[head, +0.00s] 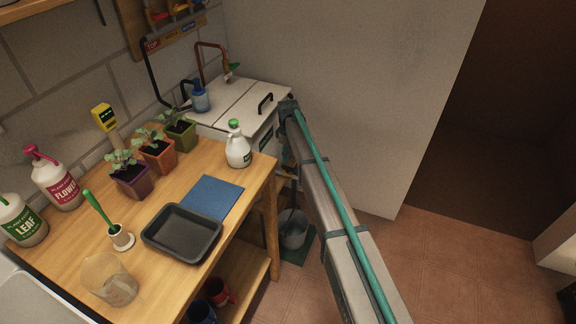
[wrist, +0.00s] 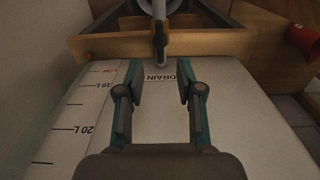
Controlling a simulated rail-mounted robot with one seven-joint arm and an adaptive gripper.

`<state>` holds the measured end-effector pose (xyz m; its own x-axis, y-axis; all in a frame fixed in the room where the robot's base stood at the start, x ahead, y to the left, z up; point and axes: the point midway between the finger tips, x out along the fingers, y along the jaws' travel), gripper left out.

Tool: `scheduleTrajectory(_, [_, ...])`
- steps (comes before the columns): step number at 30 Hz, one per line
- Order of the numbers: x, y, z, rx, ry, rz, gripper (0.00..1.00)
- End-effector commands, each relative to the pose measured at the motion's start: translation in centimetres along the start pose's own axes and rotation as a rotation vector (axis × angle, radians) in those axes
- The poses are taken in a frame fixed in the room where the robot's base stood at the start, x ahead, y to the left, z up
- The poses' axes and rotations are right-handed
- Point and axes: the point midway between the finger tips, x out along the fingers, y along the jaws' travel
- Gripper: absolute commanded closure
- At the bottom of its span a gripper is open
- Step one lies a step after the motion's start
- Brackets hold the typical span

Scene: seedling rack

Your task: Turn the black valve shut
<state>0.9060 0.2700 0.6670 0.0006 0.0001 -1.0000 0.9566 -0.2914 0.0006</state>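The lever lies beyond the fingertips, in line with the gap and apart from both fingers. My gripper is mostly hidden there too.
A grey bucket (head: 293,229) stands on the floor below my arm. A wooden bench (head: 255,195) at left holds a white bottle (head: 238,152), potted seedlings and a black tray (head: 182,232). A wooden board (wrist: 105,45) is near the valve.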

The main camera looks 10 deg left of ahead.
Motion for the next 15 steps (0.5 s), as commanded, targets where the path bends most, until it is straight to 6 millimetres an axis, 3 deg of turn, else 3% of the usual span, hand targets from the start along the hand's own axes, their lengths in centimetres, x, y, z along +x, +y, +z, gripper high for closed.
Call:
scheduleTrajectory(9, [5.1, 0.0, 0.0, 0.001, -0.001, -0.001, 0.64])
scheduleTrajectory(15, [6.5, 0.0, 0.0, 0.002, 0.000, 0.000, 0.64])
